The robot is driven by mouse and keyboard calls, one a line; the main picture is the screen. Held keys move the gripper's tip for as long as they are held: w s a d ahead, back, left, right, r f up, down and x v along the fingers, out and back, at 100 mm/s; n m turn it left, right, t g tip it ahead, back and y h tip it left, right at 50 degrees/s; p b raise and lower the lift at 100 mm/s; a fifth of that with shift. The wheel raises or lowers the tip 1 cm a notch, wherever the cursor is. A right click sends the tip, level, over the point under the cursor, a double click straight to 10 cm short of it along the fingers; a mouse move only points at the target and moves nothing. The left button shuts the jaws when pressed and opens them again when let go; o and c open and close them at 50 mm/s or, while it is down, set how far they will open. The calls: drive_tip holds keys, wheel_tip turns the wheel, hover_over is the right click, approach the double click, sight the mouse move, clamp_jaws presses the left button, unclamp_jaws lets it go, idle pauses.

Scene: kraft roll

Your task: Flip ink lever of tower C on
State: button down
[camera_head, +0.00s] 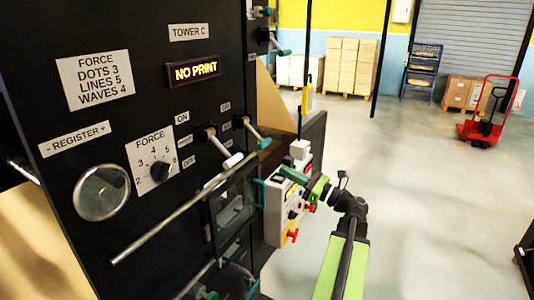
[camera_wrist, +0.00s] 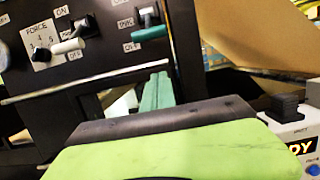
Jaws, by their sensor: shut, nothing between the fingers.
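The dark panel of tower C (camera_head: 120,30) fills the left of the head view, with a lit "NO PRINT" display (camera_head: 195,72). A white-tipped lever (camera_head: 232,160) stands beside ON and OFF labels, its handle slanting down toward OFF. The white handle (camera_wrist: 68,46) also shows in the wrist view. A teal-tipped lever (camera_head: 262,141) is to its right; it also shows in the wrist view (camera_wrist: 150,33). The middle labels are too small to read surely. My gripper (camera_head: 291,174) is shut and empty, right of and below both levers. Its teal fingers (camera_wrist: 157,82) point toward the panel.
A metal bar (camera_head: 165,220) crosses in front of the panel below the white lever. A dial (camera_head: 160,171) and round knob (camera_head: 101,192) are left. A grey control box (camera_head: 272,215) with red buttons is close behind my gripper. Open floor (camera_head: 410,190) lies right.

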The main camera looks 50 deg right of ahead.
sight(256, 135)
drive_tip(key=w+a+r+p, duration=0.1)
drive_tip(key=w+r+p, duration=0.4)
drive_tip(key=w, duration=0.2)
drive_tip(key=shift+a+r+p, duration=0.4)
drive_tip(key=shift+d, duration=0.1)
